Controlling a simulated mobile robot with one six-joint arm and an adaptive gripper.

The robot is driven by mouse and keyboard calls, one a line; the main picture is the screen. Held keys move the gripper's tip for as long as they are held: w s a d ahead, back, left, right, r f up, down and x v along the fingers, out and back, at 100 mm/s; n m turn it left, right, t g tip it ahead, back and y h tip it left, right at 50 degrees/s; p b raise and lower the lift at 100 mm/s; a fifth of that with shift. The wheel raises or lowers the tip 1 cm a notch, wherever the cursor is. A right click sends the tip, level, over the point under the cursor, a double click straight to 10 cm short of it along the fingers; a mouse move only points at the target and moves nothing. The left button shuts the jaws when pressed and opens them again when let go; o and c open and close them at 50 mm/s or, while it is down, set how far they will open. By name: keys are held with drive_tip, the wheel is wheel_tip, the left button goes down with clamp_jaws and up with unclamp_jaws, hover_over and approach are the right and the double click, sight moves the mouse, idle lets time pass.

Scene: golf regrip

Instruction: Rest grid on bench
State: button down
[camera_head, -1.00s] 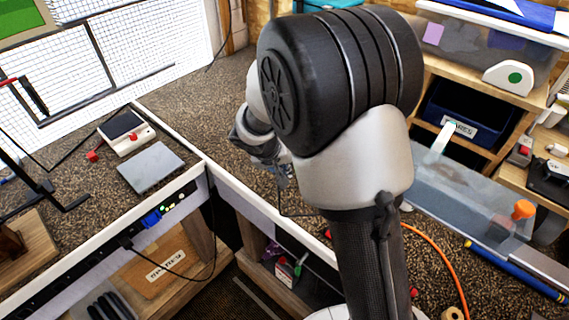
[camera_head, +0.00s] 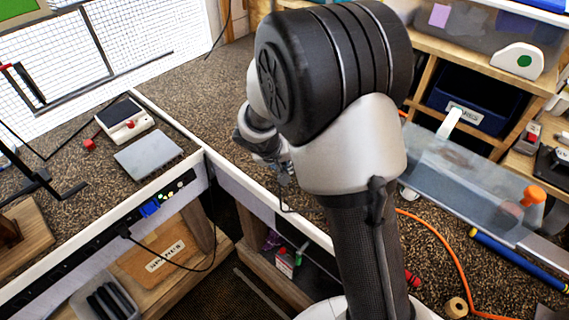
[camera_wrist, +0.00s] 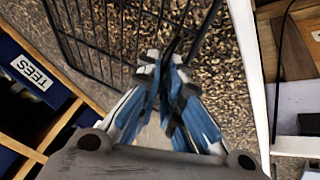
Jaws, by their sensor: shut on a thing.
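The grid (camera_wrist: 125,35) is a black wire panel in the upper part of the wrist view, with bars running away from my gripper. My gripper (camera_wrist: 168,60) has blue-padded fingers shut on the grid's near edge. The brown speckled bench (camera_wrist: 228,85) lies beneath the grid; I cannot tell whether the two touch. In the head view my gripper (camera_head: 282,175) is small and partly hidden behind my arm, over the bench (camera_head: 205,105) near its white front edge. Only a thin dark wire shows below it there; most of the grid is hidden.
A grey pad (camera_head: 148,155) and a white device (camera_head: 125,118) lie on the left bench section. A blue bin (camera_head: 478,98) sits in the right shelf. A clear tray (camera_head: 470,180) lies right of my arm. Bench behind my gripper looks clear.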

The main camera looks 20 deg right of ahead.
drive_tip(key=shift+f, duration=0.15)
drive_tip(key=c, duration=1.7)
unclamp_jaws()
